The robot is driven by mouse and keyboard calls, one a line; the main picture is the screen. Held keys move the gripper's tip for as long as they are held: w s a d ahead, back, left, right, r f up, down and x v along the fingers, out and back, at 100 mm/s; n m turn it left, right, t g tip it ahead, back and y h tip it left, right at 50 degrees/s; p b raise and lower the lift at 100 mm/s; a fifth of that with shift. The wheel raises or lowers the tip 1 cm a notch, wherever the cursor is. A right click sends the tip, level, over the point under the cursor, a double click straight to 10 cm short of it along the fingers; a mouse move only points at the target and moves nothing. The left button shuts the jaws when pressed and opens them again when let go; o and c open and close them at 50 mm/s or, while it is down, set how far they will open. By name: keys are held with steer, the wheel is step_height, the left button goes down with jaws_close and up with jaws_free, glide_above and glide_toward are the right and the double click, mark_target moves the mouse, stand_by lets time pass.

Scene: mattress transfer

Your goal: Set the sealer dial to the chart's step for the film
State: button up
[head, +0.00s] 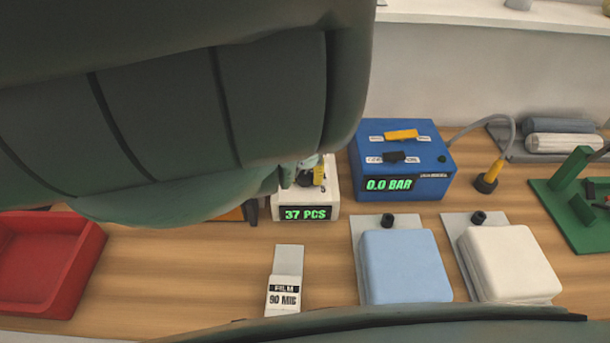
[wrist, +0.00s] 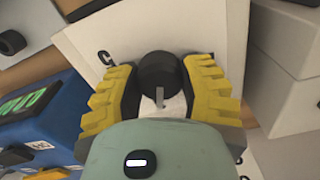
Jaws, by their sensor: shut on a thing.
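A black dial (wrist: 158,72) with a pale pointer stands on a white panel (wrist: 92,38) in the wrist view. A letter, seemingly C, is printed beside it; other marks are hidden. My gripper (wrist: 162,88) is shut on the dial, its yellow pads on either side. In the head view my gripper (head: 318,176) is mostly hidden, at a white box (head: 332,197) whose display reads 37 PCS. Whether this box is the sealer is unclear. A film card (head: 283,297) reads FILM 90 MIC. I can make out no chart.
A blue box (head: 440,160) reading 0.0 BAR stands right of the white box. A blue pad (head: 405,265) and a white pad (head: 508,262) lie in front. A red tray (head: 60,262) is at left. My arm covers the upper left.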

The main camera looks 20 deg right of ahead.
mark_target(305, 174)
steer(key=o, duration=1.2)
steer(key=shift+o, duration=0.2)
steer(key=shift+w+r, duration=0.1)
steer(key=shift+r, duration=3.6)
steer(key=shift+r, duration=0.1)
